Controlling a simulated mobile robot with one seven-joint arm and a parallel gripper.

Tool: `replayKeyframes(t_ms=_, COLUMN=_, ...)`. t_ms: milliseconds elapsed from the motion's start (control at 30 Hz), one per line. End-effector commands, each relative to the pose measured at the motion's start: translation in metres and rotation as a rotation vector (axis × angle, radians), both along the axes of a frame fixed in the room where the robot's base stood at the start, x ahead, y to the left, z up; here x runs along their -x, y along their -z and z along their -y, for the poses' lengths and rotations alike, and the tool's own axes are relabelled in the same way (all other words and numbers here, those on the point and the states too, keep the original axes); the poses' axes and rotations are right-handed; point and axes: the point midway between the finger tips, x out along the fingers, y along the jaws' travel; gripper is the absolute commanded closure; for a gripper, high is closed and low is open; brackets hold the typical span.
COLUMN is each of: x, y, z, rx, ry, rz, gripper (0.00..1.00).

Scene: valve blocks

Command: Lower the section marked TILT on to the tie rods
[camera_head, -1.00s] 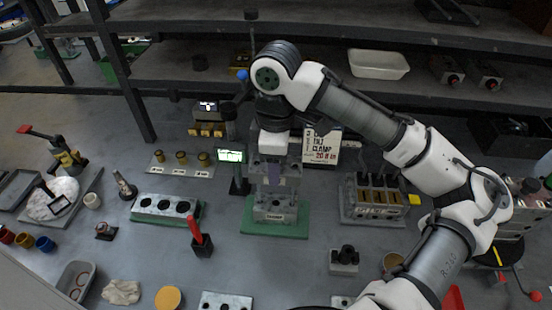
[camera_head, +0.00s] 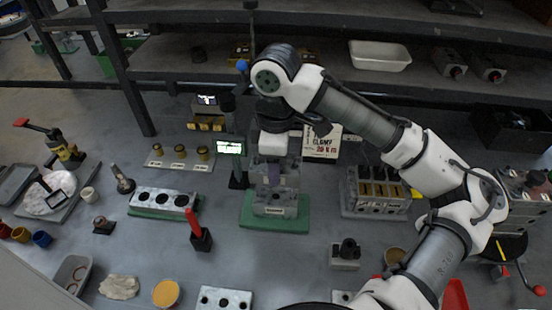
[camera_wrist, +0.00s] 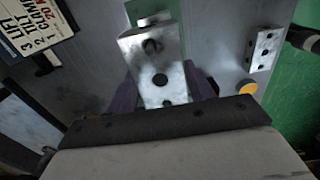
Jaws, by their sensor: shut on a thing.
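My gripper (camera_head: 276,176) is shut on a grey metal section (camera_head: 259,172) and holds it above the valve stack base (camera_head: 274,210) on a green mat (camera_head: 300,221). In the wrist view the purple fingers of my gripper (camera_wrist: 164,92) stand on either side of a bright metal block face (camera_wrist: 150,52) with dark holes. I cannot read a TILT mark on the section. The tie rods are not distinguishable; the section and my gripper cover that area. Whether the section touches the base cannot be told.
A small lit screen (camera_head: 230,147) stands close left of the stack, and an instruction card (camera_head: 322,144) stands behind it. A block with yellowish tops (camera_head: 377,190) is on the right. A red-handled tool (camera_head: 197,230) stands in front left. Shelves (camera_head: 330,28) lie behind.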

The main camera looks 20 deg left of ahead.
Motion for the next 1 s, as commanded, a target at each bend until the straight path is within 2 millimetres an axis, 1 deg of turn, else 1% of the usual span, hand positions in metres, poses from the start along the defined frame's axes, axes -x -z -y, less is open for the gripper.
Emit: replayKeyframes(t_ms=1000, x=0.000, y=0.025, z=0.000, rx=0.000, ry=0.000, rz=0.000, gripper=0.85)
